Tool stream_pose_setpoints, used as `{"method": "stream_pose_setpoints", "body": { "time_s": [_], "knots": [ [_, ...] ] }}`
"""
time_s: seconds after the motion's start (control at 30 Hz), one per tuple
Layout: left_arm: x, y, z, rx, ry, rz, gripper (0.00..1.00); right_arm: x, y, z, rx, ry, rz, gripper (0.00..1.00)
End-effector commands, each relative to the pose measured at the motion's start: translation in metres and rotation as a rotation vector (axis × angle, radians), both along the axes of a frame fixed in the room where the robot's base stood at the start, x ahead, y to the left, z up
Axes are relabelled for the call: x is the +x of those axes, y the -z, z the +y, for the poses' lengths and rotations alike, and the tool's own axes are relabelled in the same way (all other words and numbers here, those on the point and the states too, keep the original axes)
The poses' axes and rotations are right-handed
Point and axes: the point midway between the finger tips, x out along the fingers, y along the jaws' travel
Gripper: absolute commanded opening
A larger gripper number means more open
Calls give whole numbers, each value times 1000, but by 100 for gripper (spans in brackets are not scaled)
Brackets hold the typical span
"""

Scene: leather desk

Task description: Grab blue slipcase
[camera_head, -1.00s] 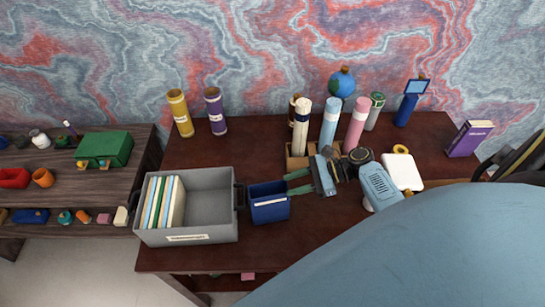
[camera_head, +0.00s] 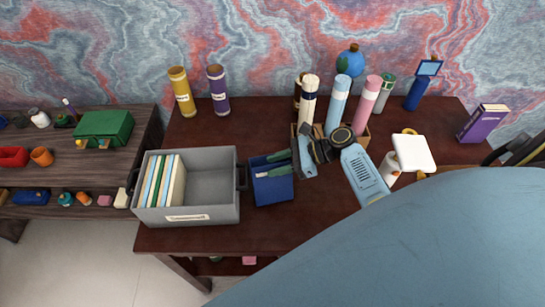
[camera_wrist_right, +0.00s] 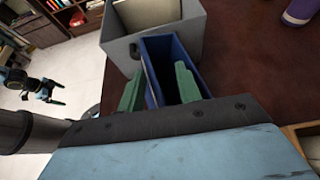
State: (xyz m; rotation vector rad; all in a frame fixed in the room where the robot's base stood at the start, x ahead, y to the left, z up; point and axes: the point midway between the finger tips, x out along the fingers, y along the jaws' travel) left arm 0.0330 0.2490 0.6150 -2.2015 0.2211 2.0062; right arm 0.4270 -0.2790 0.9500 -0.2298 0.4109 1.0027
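The blue slipcase (camera_head: 272,190) stands on the desk, directly right of the grey bin. It is an open-topped box that also shows in the right wrist view (camera_wrist_right: 154,72). My right gripper (camera_head: 272,165) is over it with its green fingers spread apart. In the right wrist view the gripper (camera_wrist_right: 160,88) has one finger outside the slipcase's left wall and the other overlapping its right side. I cannot tell whether that finger is inside or outside the wall. My left gripper (camera_wrist_right: 42,96) shows small in the right wrist view, away from the desk, fingers apart.
The grey bin (camera_head: 225,208) with several books is close beside the slipcase. A wooden holder with rolled tubes (camera_head: 338,105) stands behind my right wrist. A white square item (camera_head: 413,153) is right of my forearm.

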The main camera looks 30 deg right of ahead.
Motion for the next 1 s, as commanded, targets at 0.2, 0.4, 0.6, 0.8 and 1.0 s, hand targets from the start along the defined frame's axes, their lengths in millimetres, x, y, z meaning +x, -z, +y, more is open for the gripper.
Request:
{"method": "stream_pose_setpoints", "body": {
  "time_s": [0.2,0.4,0.6,0.8,1.0],
  "knots": [
    [0,-1,0,0,0,1,100,0,-1,0,0,0,0,28],
    [0,-1,0,0,0,1,100,0,-1,0,0,0,0,1],
    [-1,-1,1,0,0,1,100,0,-1,-1,0,0,0,0],
    [-1,-1,1,0,1,1,100,0,-2,0,0,0,-2,0],
    [-1,-4,1,0,1,1,100,0,-4,0,0,0,-1,0]
  ]
}}
